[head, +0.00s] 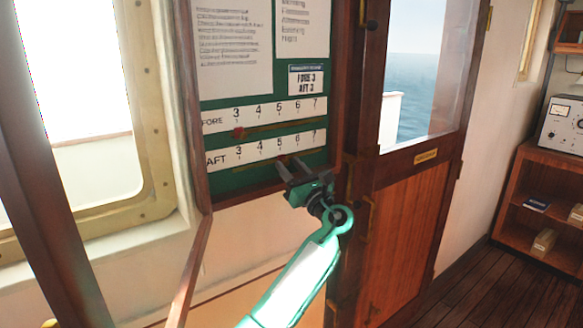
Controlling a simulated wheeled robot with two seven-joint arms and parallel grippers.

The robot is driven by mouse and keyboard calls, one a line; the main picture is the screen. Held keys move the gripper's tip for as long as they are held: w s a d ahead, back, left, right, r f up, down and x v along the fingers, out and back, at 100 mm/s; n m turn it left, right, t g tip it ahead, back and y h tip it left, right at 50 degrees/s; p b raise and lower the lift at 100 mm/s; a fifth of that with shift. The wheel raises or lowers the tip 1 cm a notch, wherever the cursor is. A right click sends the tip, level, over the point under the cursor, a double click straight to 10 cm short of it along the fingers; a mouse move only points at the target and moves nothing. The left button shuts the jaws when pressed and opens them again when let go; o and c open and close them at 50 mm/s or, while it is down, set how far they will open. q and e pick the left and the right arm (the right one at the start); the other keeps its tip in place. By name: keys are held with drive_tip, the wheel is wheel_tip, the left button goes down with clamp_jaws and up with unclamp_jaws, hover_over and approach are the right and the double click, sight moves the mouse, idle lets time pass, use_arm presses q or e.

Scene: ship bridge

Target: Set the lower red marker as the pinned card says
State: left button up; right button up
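A green board in a dark wooden frame holds two white number scales. The upper scale, FORE (266,114), runs 3 to 7, with a red marker (239,132) on the rail under its 3. The lower scale, AFT (262,150), also runs 3 to 7. I cannot clearly make out the lower red marker; my gripper covers part of the area under that scale. The pinned card (305,79) reads FORE 3, AFT 3. My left gripper (289,166) has its fingers apart, in front of the board's lower edge near the AFT 5. My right gripper is not in view.
Two printed sheets (232,45) hang above the scales. A window (85,110) is at the left. A wooden door (410,215) with a glass pane stands right of the board. Shelves (530,210) with an instrument (566,125) are at the far right.

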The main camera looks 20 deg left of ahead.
use_arm(q)
clamp_jaws()
drive_tip(key=p, duration=0.5)
approach(238, 164)
drive_tip(key=x, duration=0.4)
drive_tip(key=shift+w, duration=0.15)
drive_tip(key=shift+f, duration=0.1)
unclamp_jaws()
drive_tip(key=shift+a, duration=0.1)
